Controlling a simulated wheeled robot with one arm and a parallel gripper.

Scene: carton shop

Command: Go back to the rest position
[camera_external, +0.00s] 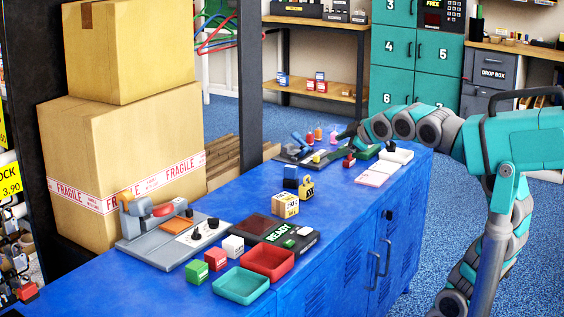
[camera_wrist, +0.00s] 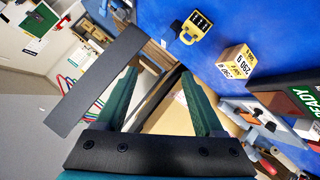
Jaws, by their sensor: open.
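My gripper (camera_external: 346,133) is at the far end of the blue cabinet top (camera_external: 340,205), just above the small items there. My arm reaches in to it from the right. In the wrist view my gripper (camera_wrist: 160,82) has its two green fingers spread apart, with nothing held between them. The fingertips are small and partly hidden in the outside view, so I cannot tell whether they touch anything there.
A small printed carton (camera_external: 285,205) and a yellow padlock (camera_external: 306,187) stand mid-cabinet. Nearer are a READY device (camera_external: 277,233), red tray (camera_external: 268,262), teal tray (camera_external: 241,285) and grey tool station (camera_external: 165,242). Large cartons (camera_external: 120,150) stack at left. A white-pink pad (camera_external: 378,172) lies near my forearm.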

